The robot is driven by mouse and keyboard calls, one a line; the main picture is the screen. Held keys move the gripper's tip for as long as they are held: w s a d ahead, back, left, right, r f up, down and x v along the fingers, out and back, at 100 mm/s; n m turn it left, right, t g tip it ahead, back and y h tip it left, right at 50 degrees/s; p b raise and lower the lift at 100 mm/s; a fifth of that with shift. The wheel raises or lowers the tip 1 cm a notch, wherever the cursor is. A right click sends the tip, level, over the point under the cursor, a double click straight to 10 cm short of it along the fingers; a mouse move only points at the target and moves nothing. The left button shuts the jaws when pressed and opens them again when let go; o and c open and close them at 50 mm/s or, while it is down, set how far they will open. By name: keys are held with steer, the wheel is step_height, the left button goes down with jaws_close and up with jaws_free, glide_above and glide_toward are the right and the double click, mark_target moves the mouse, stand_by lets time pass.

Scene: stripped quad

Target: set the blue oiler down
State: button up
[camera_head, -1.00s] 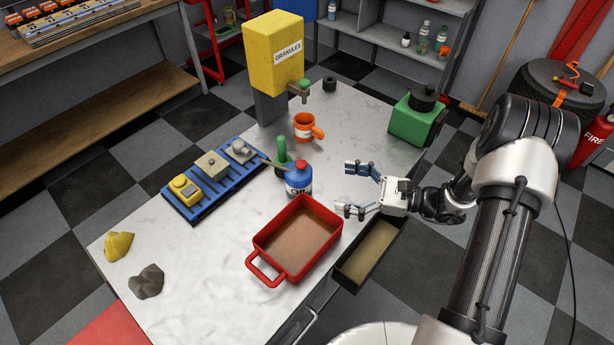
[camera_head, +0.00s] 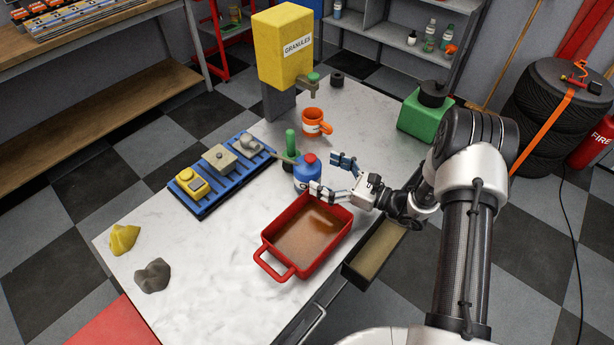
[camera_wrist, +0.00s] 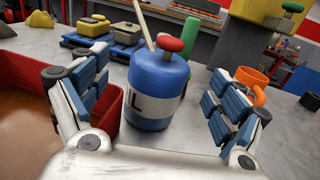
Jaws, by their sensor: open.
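The blue oiler (camera_head: 307,176) has a red cap, a white label band and a thin spout pointing left. It stands upright on the grey worktop (camera_head: 215,265), just behind the red tray. My gripper (camera_head: 332,176) is open, with its fingertips at the oiler's right side in the head view. In the wrist view the oiler (camera_wrist: 157,88) stands upright between the two open fingers (camera_wrist: 160,105). Gaps show on both sides, wider at the right finger, so the fingers do not grip it.
The red tray (camera_head: 266,247) with brown liquid lies close in front of the oiler. A green upright object (camera_head: 291,145) and an orange mug (camera_head: 313,124) stand behind it. A blue rack (camera_head: 213,198) lies to the left. A black bin (camera_head: 354,271) is at the table's right edge.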

mark_target(308, 165)
steer(key=shift+r+b+x, duration=0.2)
steer(key=shift+b+x, duration=0.6)
steer(key=shift+x, duration=2)
steer(key=shift+r, duration=0.1)
steer(key=c, duration=1.6)
